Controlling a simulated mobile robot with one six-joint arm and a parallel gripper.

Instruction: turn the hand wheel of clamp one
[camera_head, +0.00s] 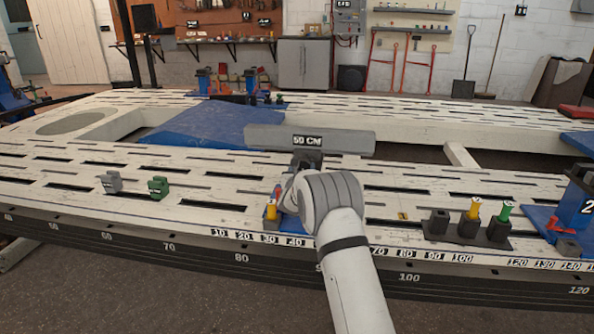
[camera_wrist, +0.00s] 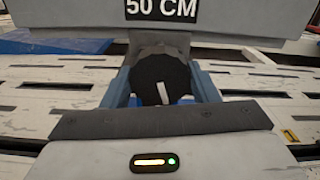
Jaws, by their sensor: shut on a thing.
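In the wrist view, the hand wheel (camera_wrist: 148,82) is a round black knob with a white mark on its face, and the mark stands nearly upright, leaning slightly. My gripper (camera_wrist: 163,76) has one blue-grey finger on each side of the wheel and is shut on it. A grey bar labelled 50 CM (camera_wrist: 230,22) lies just beyond the wheel; it also shows in the head view (camera_head: 262,138). In the head view, my arm hides the wheel and most of the clamp. Blue, yellow and red parts of a clamp (camera_head: 271,211) show just left of my wrist.
The white slotted frame bench (camera_head: 190,190) spreads around. A grey block (camera_head: 111,183) and a green block (camera_head: 158,188) stand at left. A dark holder (camera_head: 468,232) with yellow and green pieces stands at right, near a blue clamp marked 2 (camera_head: 577,200).

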